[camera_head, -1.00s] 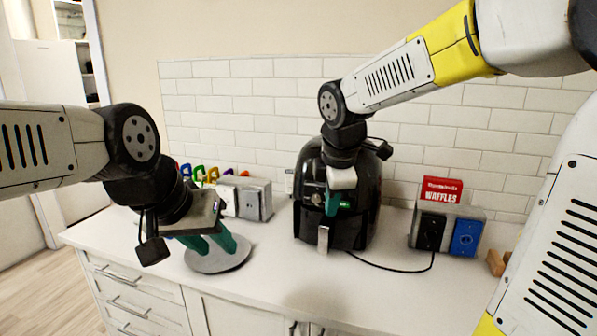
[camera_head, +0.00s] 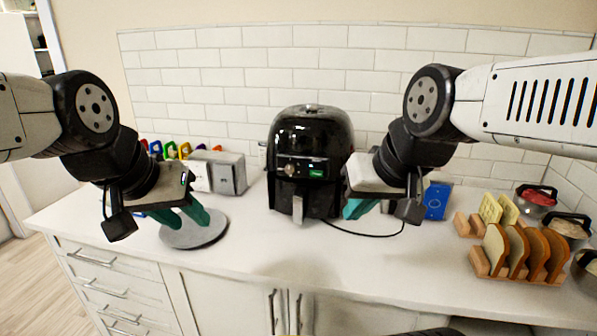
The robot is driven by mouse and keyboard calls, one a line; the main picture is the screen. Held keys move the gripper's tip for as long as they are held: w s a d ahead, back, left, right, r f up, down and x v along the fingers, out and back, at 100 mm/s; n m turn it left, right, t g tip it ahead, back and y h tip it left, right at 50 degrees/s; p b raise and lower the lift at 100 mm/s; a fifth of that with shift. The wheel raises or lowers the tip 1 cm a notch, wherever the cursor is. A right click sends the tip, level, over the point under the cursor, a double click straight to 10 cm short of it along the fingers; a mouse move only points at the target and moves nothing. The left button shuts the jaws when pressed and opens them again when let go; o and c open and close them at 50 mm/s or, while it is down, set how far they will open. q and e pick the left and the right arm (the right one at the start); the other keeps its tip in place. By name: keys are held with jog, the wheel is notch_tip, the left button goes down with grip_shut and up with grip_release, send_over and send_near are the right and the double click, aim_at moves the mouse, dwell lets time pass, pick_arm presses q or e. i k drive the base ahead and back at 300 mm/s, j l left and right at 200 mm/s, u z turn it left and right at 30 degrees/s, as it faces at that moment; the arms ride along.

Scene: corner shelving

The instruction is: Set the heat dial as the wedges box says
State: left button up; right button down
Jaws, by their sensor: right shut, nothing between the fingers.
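The black air fryer (camera_head: 312,135) stands on the counter against the tiled wall. Its round heat dial (camera_head: 290,169) and a lit green display (camera_head: 317,173) face me uncovered. The dial's setting is too small to read. My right gripper (camera_head: 358,209) is shut and empty, in front of and to the right of the fryer, apart from the dial. My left gripper (camera_head: 186,218) is at the left with its two teal fingers apart and nothing between them. I cannot make out a wedges box; part of the counter is hidden behind my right gripper.
A grey round disc (camera_head: 192,238) lies below my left gripper. Grey and white boxes (camera_head: 228,174) stand left of the fryer. A blue panel (camera_head: 436,201) and a toast rack (camera_head: 520,276) are at the right. A black cord (camera_head: 365,234) crosses the counter. The middle front is clear.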

aim_at(312, 106)
jog(key=j+u, duration=0.4)
jog(key=j, duration=1.25)
